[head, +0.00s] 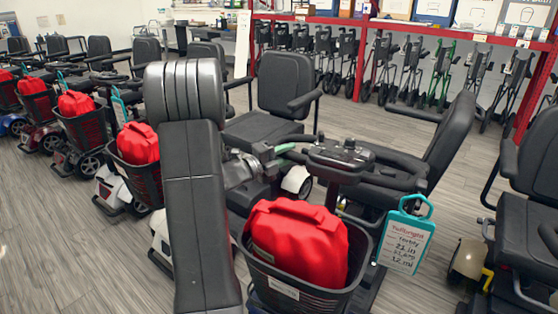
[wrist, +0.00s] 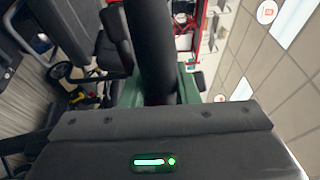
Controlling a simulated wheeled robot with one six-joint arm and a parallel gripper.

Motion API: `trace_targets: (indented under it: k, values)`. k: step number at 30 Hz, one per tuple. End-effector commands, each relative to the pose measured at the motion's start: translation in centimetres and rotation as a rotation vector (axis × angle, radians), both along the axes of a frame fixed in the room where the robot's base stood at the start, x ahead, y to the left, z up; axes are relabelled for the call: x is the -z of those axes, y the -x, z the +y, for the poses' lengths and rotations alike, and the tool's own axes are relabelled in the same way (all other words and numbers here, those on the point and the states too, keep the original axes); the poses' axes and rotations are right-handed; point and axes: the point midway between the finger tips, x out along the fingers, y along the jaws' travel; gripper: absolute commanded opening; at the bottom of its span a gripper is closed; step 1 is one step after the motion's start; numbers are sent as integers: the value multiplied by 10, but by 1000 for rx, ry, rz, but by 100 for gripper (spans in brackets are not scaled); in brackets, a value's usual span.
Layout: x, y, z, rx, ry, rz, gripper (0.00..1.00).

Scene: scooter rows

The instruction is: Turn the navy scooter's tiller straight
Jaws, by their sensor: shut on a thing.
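The scooter in front of me has a black tiller head (head: 340,154) above a black basket (head: 308,296) holding a red bag (head: 298,240). Only a small strip of blue body shows low beside the basket. The handlebar runs from upper left to lower right in the head view, with its left end at my gripper (head: 280,152). My gripper's green fingers are shut on the black handlebar grip (wrist: 150,45), which passes between them in the wrist view (wrist: 160,92). My arm hides part of the scooter's left side. The tiller's exact angle to the seat is hard to judge.
The scooter's black seat (head: 455,140) stands behind the tiller. A teal-framed tag (head: 408,240) hangs at its right. Other scooters with red bags (head: 138,143) line the left, and another black seat (head: 528,220) stands at right. Folded walkers (head: 410,70) stand along the red rack behind.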

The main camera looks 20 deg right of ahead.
Motion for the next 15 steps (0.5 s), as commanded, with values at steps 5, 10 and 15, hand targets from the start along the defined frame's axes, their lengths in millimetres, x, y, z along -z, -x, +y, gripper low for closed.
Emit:
trace_targets:
  k: [5, 10, 15]
  values:
    - [-1, -4, -13, 73, 1, -2, 0]
    - [-2, -4, -15, 86, 0, -1, 0]
    - [-2, -4, -15, 84, 1, -1, 0]
